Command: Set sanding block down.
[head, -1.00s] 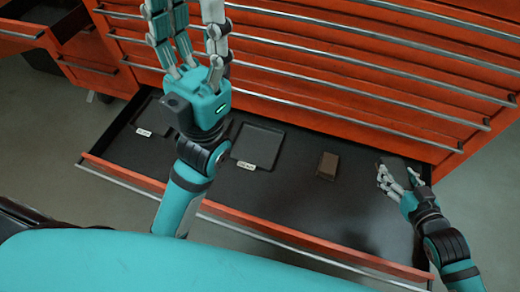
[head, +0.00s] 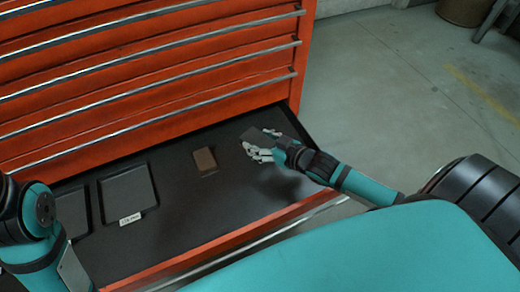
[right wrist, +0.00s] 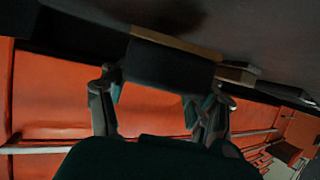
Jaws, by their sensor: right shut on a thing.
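My right gripper (head: 264,148) is shut on a dark grey block, which I take as the sanding block (head: 254,136). It is over the right end of the open drawer (head: 245,190). In the right wrist view the sanding block (right wrist: 170,62) sits between the fingers, dark with a tan strip along one edge. I cannot tell whether it touches the drawer floor. My left arm shows at the left edge of the head view, but its gripper is out of frame.
A brown block (head: 204,160) lies in the drawer, left of my right gripper. A labelled shallow tray (head: 128,193) is further left. The red cabinet (head: 150,90) rises behind. Bare drawer floor lies in front of the brown block.

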